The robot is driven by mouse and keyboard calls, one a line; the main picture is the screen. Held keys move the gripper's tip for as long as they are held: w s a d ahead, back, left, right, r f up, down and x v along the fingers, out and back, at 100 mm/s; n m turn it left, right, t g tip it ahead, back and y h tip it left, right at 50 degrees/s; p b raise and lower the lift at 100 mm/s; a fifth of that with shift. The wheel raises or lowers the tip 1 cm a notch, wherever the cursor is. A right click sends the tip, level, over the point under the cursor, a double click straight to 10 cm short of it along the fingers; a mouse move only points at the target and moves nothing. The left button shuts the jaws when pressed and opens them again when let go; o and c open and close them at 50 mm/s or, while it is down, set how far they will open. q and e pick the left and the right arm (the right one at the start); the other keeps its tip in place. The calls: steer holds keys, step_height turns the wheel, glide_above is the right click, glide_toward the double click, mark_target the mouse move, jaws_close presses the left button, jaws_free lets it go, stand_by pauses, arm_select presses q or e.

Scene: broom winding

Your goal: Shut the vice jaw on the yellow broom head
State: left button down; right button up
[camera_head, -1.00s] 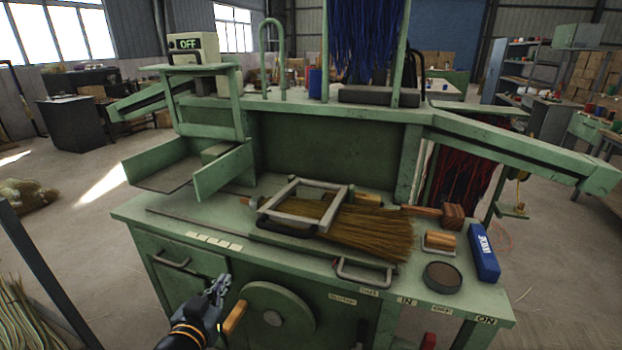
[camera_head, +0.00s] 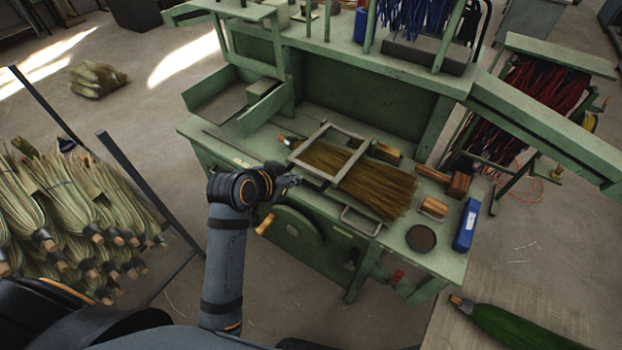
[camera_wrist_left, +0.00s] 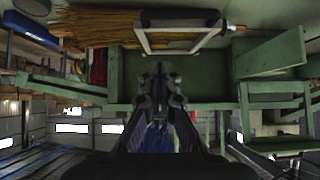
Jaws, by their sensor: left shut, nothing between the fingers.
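The yellow broom head (camera_head: 378,190) lies flat on the green machine's bench, its bristles fanned to the right. The vice jaw, a grey rectangular metal frame (camera_head: 347,173), lies over the broom's narrow left part. Both show in the left wrist view, the bristles (camera_wrist_left: 105,22) at upper left and the frame (camera_wrist_left: 180,50) at top centre. My left gripper (camera_head: 292,182) is shut and empty at the bench's front edge, just left of the frame and apart from it. In the wrist view its fingers (camera_wrist_left: 159,72) point toward the frame. My right gripper is out of view.
A wooden mallet (camera_head: 457,184), a dark round tin (camera_head: 421,239) and a blue box (camera_head: 467,225) lie right of the broom. A handwheel (camera_head: 300,231) is on the machine's front.

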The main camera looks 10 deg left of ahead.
arm_select(q)
steer(key=s+f+p+x, duration=0.1)
steer(key=f+p+x, duration=0.1)
steer(key=x, duration=1)
steer(key=shift+s+a+p, duration=0.25)
steer(key=shift+s+p, duration=0.2)
steer(key=shift+p, duration=0.45)
